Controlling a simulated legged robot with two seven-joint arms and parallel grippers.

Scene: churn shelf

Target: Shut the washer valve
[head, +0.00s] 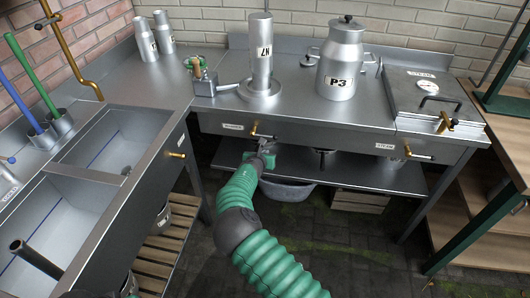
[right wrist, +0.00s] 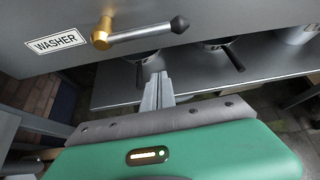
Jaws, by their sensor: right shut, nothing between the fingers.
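The washer valve (head: 255,131) sits on the front panel of the steel counter, right of a small label. In the right wrist view, the label reads WASHER and the valve has a brass body (right wrist: 103,36) with a grey lever (right wrist: 145,33) ending in a dark knob. The lever points right, roughly level along the panel. My right gripper (head: 264,156) is just below the lever in the head view; its closed fingers (right wrist: 158,88) show below the lever in the right wrist view, empty and apparently apart from it. My left gripper is out of view.
A similar STEAM valve (head: 408,151) is farther right on the panel. A brass valve (head: 178,155) is on the sink front at left. A lower shelf (head: 350,172) runs under the panel, with a grey tub (head: 287,193) below. A metal can marked P3 (head: 341,60) stands on the counter.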

